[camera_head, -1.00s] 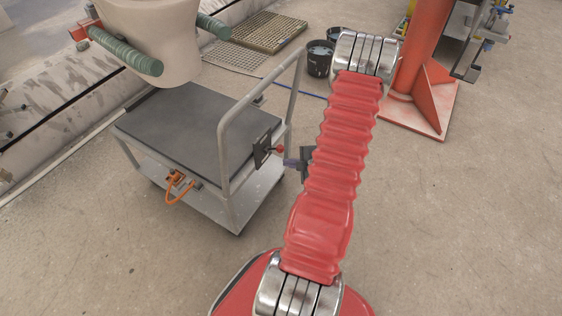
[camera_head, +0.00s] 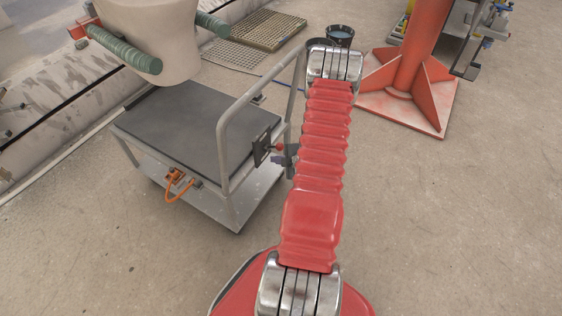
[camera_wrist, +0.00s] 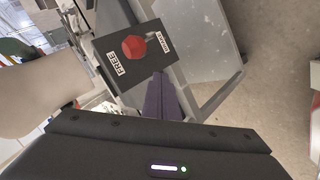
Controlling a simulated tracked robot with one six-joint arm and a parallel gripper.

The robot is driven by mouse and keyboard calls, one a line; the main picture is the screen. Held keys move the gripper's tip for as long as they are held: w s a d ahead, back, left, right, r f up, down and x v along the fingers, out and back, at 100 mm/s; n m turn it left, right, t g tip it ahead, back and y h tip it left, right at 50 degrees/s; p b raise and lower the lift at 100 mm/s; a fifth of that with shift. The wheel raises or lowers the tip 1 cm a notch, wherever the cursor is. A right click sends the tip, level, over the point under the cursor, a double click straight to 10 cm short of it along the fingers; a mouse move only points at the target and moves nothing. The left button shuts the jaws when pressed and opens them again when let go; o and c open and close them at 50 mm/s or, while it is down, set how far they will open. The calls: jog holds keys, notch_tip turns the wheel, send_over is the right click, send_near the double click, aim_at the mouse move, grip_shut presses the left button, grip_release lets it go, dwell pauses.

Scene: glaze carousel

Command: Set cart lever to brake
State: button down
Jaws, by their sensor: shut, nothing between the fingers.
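The grey cart (camera_head: 160,113) stands at the left, and a black lever plate (camera_head: 261,150) is mounted on its near right side. The red lever knob (camera_head: 279,146) sticks out from the plate. In the wrist view the knob (camera_wrist: 135,46) sits between a FREE label (camera_wrist: 114,65) at lower left and a BRAKE label (camera_wrist: 167,41) at upper right; I cannot tell which setting the lever is in. My gripper (camera_wrist: 160,85) is shut and empty, with its purple fingers just below the plate in that view. In the head view my arm partly hides it beside the knob; contact cannot be told.
The cart's handle rail (camera_head: 262,88) rises close to the lever. An orange hose (camera_head: 178,187) hangs at its front. A red column (camera_head: 412,70) stands on a broad foot behind my arm, with black buckets (camera_head: 340,36) to its left. The floor at right is clear.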

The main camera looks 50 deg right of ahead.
aim_at(274, 147)
jog(key=d+f, duration=0.2)
jog(key=d, duration=0.1)
jog(key=shift+d+f, duration=0.25)
jog(key=shift+f, duration=0.15)
dwell(0.4)
jog(key=shift+r, duration=0.1)
dwell(1.1)
jog(key=shift+r, duration=0.7)
